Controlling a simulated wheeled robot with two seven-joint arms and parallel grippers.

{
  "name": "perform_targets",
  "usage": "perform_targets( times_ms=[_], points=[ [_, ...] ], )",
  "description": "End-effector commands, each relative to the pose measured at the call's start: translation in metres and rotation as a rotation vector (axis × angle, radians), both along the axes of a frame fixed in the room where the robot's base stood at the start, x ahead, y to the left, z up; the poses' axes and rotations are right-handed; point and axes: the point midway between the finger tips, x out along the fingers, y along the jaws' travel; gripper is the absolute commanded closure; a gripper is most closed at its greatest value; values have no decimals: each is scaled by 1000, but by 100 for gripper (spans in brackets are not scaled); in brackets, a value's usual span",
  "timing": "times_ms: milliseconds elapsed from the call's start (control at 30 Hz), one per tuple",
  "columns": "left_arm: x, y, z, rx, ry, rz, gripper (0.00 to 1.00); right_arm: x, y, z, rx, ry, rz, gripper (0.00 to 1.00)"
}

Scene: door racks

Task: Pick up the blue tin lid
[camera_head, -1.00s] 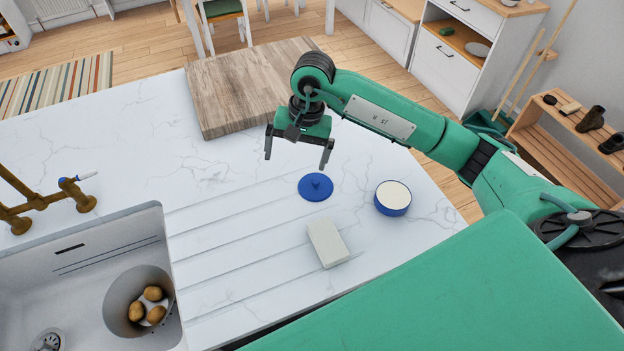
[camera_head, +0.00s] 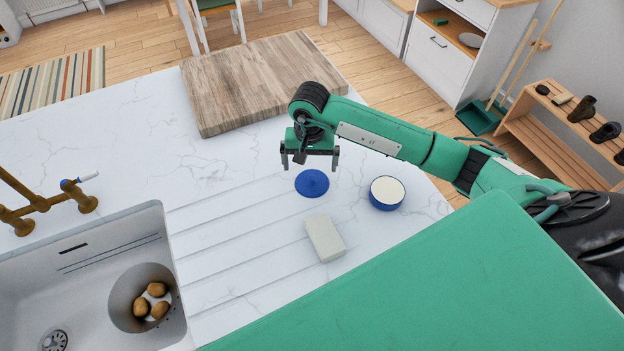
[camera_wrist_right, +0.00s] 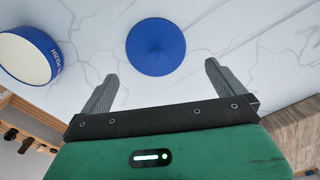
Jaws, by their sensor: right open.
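The blue tin lid (camera_head: 312,183) is a round disc lying flat on the white marble counter. My left gripper is not in view.
A blue tin with a cream top (camera_head: 387,193) stands right of the lid. A pale block (camera_head: 325,238) lies in front, on the grooved drainer. A wooden board (camera_head: 215,100) lies behind. The sink (camera_head: 60,290) holds a bowl (camera_head: 122,306) of potatoes (camera_head: 160,310) at left.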

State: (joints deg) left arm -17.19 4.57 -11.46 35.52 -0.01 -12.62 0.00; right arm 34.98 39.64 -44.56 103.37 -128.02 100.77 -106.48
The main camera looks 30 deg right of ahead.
Motion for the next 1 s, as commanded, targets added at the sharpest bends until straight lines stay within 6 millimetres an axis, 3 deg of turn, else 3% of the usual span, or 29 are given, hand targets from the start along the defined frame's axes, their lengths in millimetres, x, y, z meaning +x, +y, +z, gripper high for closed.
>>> perform_targets(
  times_ms=[300, 500, 700, 733, 933, 1000],
  points=[
    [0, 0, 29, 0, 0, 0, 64, -7, -2, -30, 3, 4, -2, 0],
    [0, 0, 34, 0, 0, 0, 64, -6, -3, -47, 1, 2, -1, 0],
    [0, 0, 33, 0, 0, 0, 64, -6, -3, -49, 1, 1, 0, 0],
    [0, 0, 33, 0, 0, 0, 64, -6, -3, -49, 1, 1, 0, 2],
    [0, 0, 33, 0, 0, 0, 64, -6, -3, -49, 1, 1, 0, 41],
    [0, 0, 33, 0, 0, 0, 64, -6, -3, -49, 1, 1, 0, 43]
  ],
)
